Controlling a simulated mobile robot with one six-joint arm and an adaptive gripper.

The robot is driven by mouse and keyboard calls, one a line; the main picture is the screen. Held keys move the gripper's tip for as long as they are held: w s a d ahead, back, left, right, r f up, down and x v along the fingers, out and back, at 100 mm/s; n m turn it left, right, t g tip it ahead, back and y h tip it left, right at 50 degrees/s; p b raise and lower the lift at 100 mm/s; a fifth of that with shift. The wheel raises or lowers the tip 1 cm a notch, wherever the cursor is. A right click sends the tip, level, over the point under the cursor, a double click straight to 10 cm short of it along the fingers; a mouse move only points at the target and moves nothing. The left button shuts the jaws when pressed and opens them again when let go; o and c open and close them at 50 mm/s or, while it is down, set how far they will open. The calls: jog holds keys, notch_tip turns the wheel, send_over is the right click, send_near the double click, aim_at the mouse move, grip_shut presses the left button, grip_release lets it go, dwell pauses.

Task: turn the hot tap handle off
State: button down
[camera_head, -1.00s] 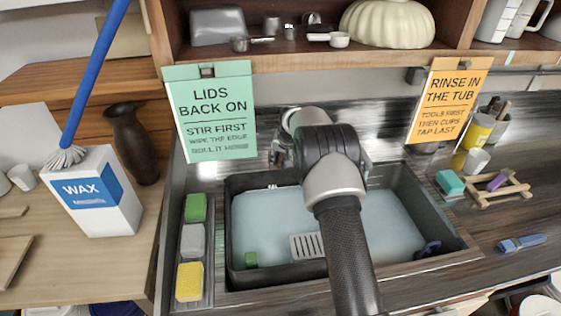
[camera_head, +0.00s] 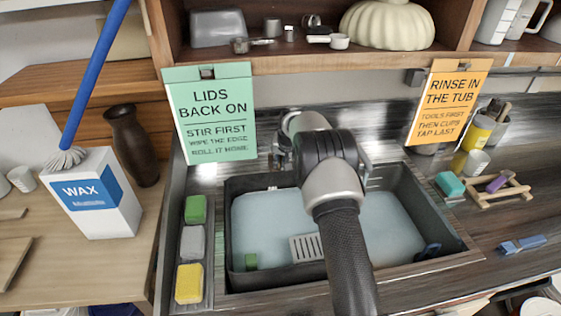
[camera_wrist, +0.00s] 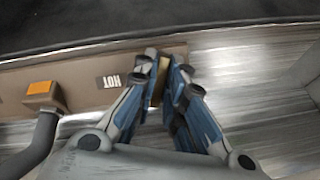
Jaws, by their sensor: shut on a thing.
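In the wrist view my gripper (camera_wrist: 167,66) has its two blue-grey fingers closed around a small tan piece, the hot tap handle (camera_wrist: 160,78). The handle is mostly hidden between the fingers, so its angle is hard to tell. A label reading HOT (camera_wrist: 108,81), upside down in this view, is on the tan plate (camera_wrist: 80,90) just left of the fingers. In the head view my arm hides the handle, and only a bit of my gripper (camera_head: 281,155) shows behind the basin.
An orange block (camera_wrist: 42,88) with a grey pipe (camera_wrist: 40,145) sits left on the plate. Below my arm is a dark basin (camera_head: 232,280) of pale water. Hanging green (camera_head: 210,112) and orange (camera_head: 447,102) signs flank the arm; a shelf (camera_head: 300,62) runs above.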

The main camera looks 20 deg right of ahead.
jog(key=shift+m, duration=0.3)
jog(key=m, duration=0.2)
jog(key=shift+m+t+y, duration=0.3)
jog(key=shift+m, duration=0.1)
jog(key=m, duration=0.3)
jog(key=shift+t+y+b, duration=0.3)
jog(key=m, duration=0.3)
jog(key=shift+m+t, duration=0.3)
jog(key=shift+m, duration=0.1)
jog(key=shift+w+r+m+t+b, duration=0.1)
jog(key=shift+m+t+b, duration=0.4)
jog(key=shift+m, duration=1)
jog(key=c, duration=1.7)
grip_release()
jog(key=shift+o, duration=0.2)
jog(key=shift+r, duration=0.1)
